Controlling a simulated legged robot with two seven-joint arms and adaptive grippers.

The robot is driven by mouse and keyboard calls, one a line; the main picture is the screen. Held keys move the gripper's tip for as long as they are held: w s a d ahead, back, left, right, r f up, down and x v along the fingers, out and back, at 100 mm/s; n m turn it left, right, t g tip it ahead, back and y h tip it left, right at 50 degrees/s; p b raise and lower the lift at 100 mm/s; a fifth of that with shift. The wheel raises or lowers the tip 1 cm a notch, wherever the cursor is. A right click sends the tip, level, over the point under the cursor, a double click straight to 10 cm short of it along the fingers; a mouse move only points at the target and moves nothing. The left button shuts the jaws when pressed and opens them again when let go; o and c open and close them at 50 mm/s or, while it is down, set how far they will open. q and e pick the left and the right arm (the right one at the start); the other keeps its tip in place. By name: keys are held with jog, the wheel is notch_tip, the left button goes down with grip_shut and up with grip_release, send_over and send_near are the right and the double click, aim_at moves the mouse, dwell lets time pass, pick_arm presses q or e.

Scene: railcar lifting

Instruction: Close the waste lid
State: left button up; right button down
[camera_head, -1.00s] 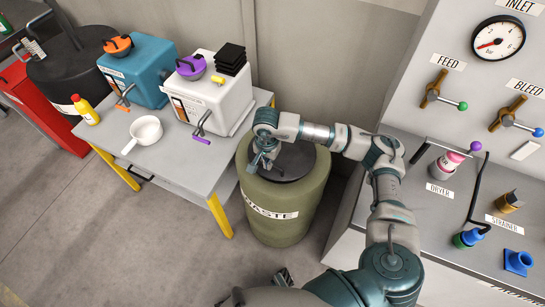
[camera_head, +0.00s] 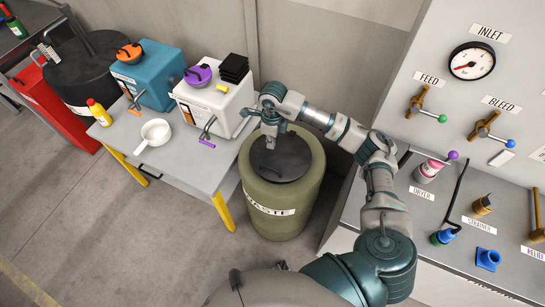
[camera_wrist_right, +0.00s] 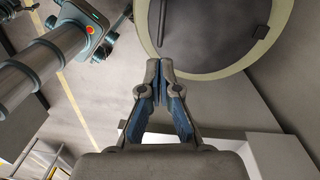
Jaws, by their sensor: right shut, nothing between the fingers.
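The waste drum (camera_head: 262,218) is olive green with a WASTE label and stands on the floor right of the bench. Its dark round lid (camera_head: 283,165) lies flat across the top, with a small handle on it. My right gripper (camera_head: 270,142) is shut and empty, pointing down at the far left part of the lid; I cannot tell whether it touches. In the right wrist view my shut fingers (camera_wrist_right: 159,82) are just outside the pale drum rim (camera_wrist_right: 205,75), with the grey lid (camera_wrist_right: 220,35) inside it. Only a small dark part of my left gripper (camera_head: 282,266) seems to show.
The grey bench (camera_head: 195,172) at left holds a white pan (camera_head: 154,134), a yellow bottle (camera_head: 98,112), a blue box (camera_head: 148,80) and a white box (camera_head: 212,108). The valve panel (camera_head: 455,100) stands at right. Floor in front is clear.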

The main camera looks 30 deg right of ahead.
jog(key=m, duration=0.1)
jog(key=p, duration=0.1)
send_over(270, 167)
notch_tip(270, 167, down, 6)
jog(key=shift+m, duration=0.3)
jog(key=f, duration=0.2)
jog(key=f+p, duration=0.1)
jog(key=f, duration=0.4)
jog(key=shift+d+f, duration=0.3)
jog(key=shift+f, duration=0.05)
pick_arm(q)
jog(key=shift+s+a+r, duration=0.15)
jog(key=shift+s+r, duration=0.2)
jog(key=shift+r, duration=0.25)
jog(key=shift+s+a+r, duration=0.15)
jog(key=shift+s+r, duration=0.15)
jog(key=shift+r, duration=0.25)
pick_arm(e)
jog(key=shift+a+f, duration=0.1)
jog(key=shift+a, duration=0.15)
pick_arm(q)
jog(key=shift+a+f, duration=0.1)
